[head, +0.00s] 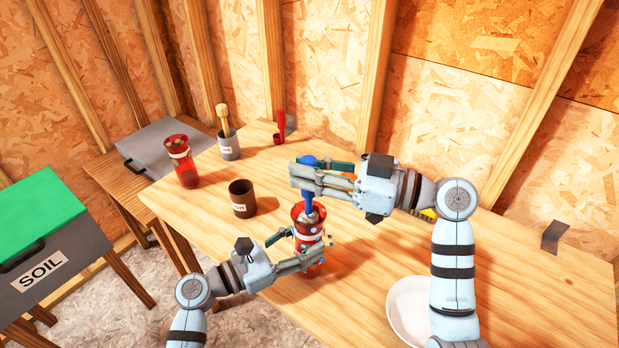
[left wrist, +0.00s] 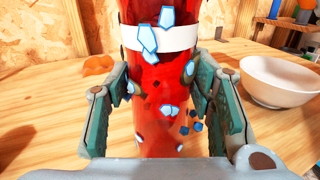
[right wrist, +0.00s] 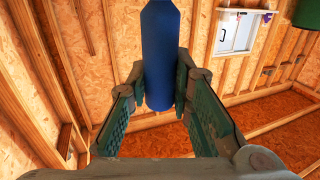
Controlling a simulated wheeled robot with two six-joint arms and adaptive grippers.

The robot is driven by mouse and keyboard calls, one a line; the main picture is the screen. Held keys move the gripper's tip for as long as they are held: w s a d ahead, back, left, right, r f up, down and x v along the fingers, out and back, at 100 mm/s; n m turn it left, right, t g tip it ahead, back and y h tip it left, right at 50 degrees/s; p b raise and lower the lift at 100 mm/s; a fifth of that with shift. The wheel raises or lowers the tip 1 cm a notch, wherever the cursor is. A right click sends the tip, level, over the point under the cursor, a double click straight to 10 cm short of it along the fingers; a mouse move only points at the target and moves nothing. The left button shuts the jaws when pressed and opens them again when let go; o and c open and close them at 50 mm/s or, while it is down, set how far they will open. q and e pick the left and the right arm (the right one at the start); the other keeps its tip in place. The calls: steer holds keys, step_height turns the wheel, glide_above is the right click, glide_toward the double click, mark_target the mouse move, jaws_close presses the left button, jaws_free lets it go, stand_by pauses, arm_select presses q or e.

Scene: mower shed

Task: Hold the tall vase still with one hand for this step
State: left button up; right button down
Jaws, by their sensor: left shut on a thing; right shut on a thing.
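A tall red vase (head: 310,240) with a white band stands on the wooden table. My left gripper (head: 299,250) is shut around its body; the left wrist view shows the red vase (left wrist: 165,75) between both fingers, upright. Several pale blue chips (left wrist: 168,17) show on or in front of it; I cannot tell if some are falling. My right gripper (head: 304,178) is shut on the blue handle (right wrist: 160,60) of a tool above the vase. The tool's lower end is at the vase mouth, partly hidden.
A second red vase (head: 182,165), a brown cup (head: 242,200), a grey cup (head: 229,147) holding a wooden-handled tool, and a red object (head: 281,125) stand farther left and back. A white bowl (head: 402,305) is front right. A SOIL bin (head: 70,255) stands left. The table's right end is mostly clear.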

step_height(320, 180, up, 2)
steer(key=shift+r, duration=0.1)
steer(key=shift+f, duration=2.3)
steer(key=shift+r, duration=2.3)
steer(key=shift+f, duration=0.1)
steer(key=shift+f, duration=2.2)
